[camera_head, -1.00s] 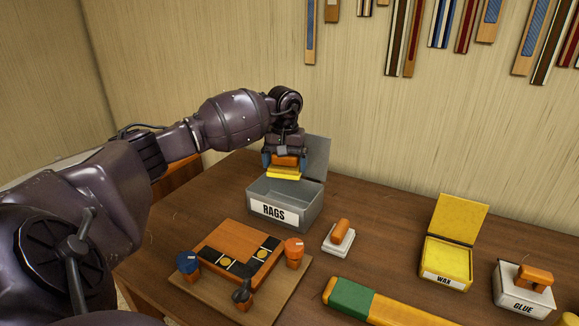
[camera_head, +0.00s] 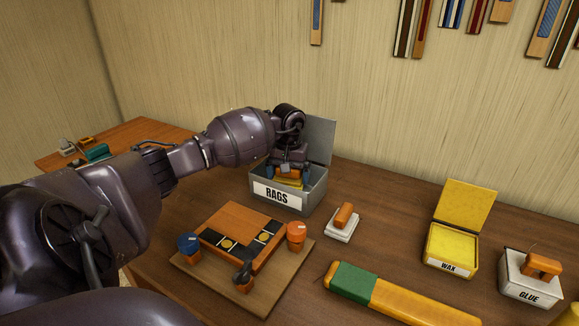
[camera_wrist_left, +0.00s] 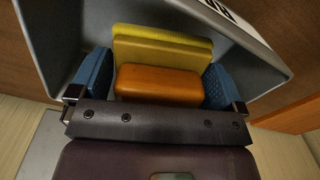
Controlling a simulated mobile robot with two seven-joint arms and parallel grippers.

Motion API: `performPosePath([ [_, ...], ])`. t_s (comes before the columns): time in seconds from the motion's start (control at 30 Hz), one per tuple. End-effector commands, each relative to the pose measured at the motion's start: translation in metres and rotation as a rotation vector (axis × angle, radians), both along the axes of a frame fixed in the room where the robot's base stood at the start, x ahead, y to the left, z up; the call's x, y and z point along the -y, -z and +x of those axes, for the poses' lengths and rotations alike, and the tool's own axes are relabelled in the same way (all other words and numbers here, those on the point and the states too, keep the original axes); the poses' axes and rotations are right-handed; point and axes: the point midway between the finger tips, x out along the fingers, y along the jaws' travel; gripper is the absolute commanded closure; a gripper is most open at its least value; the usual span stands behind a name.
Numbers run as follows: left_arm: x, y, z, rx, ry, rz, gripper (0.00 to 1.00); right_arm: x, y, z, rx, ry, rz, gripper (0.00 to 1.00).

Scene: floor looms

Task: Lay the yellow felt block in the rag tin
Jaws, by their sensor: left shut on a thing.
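The yellow felt block has an orange grip on top and a yellow felt base (camera_wrist_left: 165,54); in the head view its felt (camera_head: 288,184) shows just behind the tin's front wall. My left gripper (camera_head: 289,173) is shut on its orange grip (camera_wrist_left: 160,84), with one blue fingertip at each end. The rag tin (camera_head: 305,195) is a grey box labelled RAGS with its lid (camera_head: 320,138) standing open at the back. The gripper and block are down inside the tin's opening. The front wall hides whether the felt touches the bottom. My right gripper is not in view.
A wooden jig (camera_head: 240,238) with knobs stands in front of the tin. A small white block with an orange grip (camera_head: 343,222) is right of it. The long green and orange bar (camera_head: 390,297), wax tin (camera_head: 452,247) and glue box (camera_head: 530,284) lie farther right.

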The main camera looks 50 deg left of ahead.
Motion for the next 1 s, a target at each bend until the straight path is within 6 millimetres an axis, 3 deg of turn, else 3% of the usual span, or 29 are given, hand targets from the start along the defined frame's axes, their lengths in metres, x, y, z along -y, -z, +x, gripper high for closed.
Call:
performPosePath([
  [0.47,0.0001,0.0042,0.0003,0.002,0.000,0.000,0.27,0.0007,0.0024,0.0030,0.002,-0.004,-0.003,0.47],
  [0.5,0.0001,0.0042,0.0003,0.002,0.000,0.000,0.00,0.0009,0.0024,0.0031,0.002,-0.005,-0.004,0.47],
  [1.0,0.0001,0.0047,0.0002,0.001,0.000,0.000,0.00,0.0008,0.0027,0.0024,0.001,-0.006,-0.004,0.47],
])
